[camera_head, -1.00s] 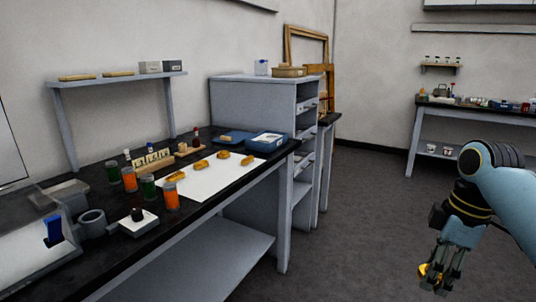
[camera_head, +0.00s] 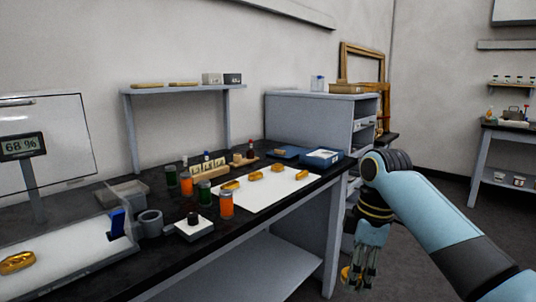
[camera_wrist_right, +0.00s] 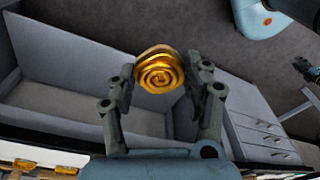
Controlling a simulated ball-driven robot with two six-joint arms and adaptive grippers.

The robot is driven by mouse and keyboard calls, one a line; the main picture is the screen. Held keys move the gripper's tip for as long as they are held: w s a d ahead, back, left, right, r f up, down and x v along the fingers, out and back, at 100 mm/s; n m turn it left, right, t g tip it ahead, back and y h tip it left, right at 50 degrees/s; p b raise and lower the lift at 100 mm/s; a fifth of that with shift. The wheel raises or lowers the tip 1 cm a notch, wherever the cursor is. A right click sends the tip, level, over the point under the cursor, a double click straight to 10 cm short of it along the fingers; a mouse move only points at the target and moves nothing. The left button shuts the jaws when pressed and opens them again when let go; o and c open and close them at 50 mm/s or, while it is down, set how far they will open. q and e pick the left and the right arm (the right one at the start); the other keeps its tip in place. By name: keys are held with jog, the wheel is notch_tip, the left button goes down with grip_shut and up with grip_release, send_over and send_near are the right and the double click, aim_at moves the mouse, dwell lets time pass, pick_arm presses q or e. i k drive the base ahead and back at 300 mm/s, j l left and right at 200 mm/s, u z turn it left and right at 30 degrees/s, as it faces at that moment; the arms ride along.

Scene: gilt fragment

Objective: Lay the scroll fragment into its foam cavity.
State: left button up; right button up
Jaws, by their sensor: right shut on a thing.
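My right gripper (camera_head: 362,280) is shut on a gold scroll fragment (camera_head: 346,275), low in the head view, in front of the bench and off its right end. In the right wrist view the fragment (camera_wrist_right: 159,74) shows a spiral face between the two fingertips. A blue tray with a pale inside (camera_head: 323,156) stands at the far right end of the bench; I cannot tell whether it holds the foam cavity. Several similar gold pieces (camera_head: 255,176) lie on a white sheet (camera_head: 262,197).
A case at the left holds another gold piece (camera_head: 17,263). A grey cabinet (camera_head: 305,121) stands behind.

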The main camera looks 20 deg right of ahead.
aim_at(322, 156)
jog(key=i+l+u, duration=0.1)
jog(key=l+u, duration=0.35)
jog(key=l, duration=0.25)
jog(key=l+u, duration=0.45)
jog(key=l, duration=0.25)
jog(key=k+l+u, duration=0.1)
jog(key=l+u, duration=0.35)
jog(key=l, duration=0.3)
jog(key=k+l, duration=0.1)
jog(key=l, duration=0.8)
jog(key=k+l+u, duration=0.1)
jog(key=l, duration=0.35)
jog(key=k+l, duration=0.15)
jog(key=l, duration=0.3)
jog(key=k+l, duration=0.1)
jog(key=l, duration=0.35)
jog(key=k+l+u, duration=0.1)
jog(key=l, duration=0.35)
